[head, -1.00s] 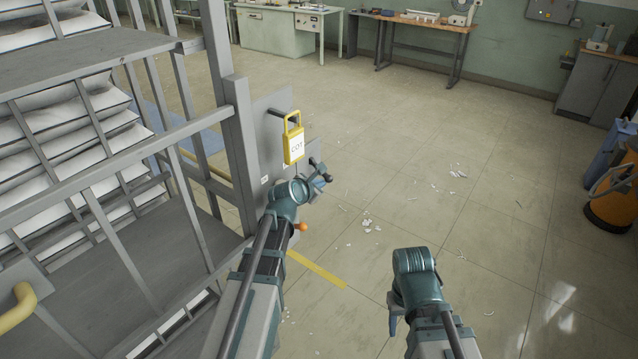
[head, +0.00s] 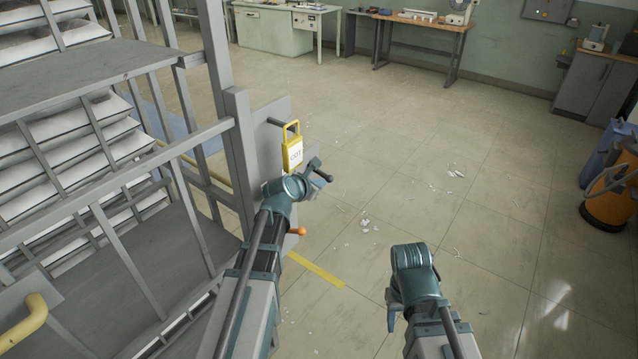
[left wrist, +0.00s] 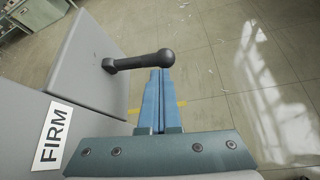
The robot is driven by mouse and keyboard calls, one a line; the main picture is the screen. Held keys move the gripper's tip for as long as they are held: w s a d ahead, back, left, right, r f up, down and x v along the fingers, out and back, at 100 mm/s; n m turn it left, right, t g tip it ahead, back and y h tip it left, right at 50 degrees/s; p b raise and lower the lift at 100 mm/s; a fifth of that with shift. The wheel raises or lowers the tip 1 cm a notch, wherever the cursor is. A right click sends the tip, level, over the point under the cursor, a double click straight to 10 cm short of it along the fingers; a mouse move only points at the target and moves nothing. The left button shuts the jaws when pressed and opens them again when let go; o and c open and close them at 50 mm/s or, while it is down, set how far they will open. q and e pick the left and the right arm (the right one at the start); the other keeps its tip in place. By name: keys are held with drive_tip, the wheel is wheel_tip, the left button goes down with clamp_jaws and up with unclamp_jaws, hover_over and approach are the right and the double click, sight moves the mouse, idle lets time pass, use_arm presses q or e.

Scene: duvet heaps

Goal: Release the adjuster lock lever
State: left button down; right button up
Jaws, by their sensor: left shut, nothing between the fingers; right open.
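A dark lever handle (left wrist: 140,61) sticks out from a grey panel (left wrist: 85,55) in the left wrist view, its rounded end over my fingertips. It also shows in the head view (head: 322,176), below the yellow tag. My left gripper (left wrist: 158,75) is shut and empty, its blue fingers pointing at the handle's outer end; whether they touch it is unclear. In the head view my left gripper (head: 311,178) is beside the lever, its fingers mostly hidden. A "FIRM" label (left wrist: 53,137) is on the panel. My right gripper (head: 392,308) is open over the floor, away from the lever.
A grey rail frame (head: 240,150) with stacked white duvets (head: 50,170) stands at left. The floor (head: 480,230) to the right is open, with scattered scraps.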

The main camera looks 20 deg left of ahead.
drive_tip(key=shift+r, duration=0.2)
idle(0.6)
drive_tip(key=shift+r+p, duration=0.7)
drive_tip(key=shift+p, duration=0.15)
drive_tip(key=shift+f, duration=0.15)
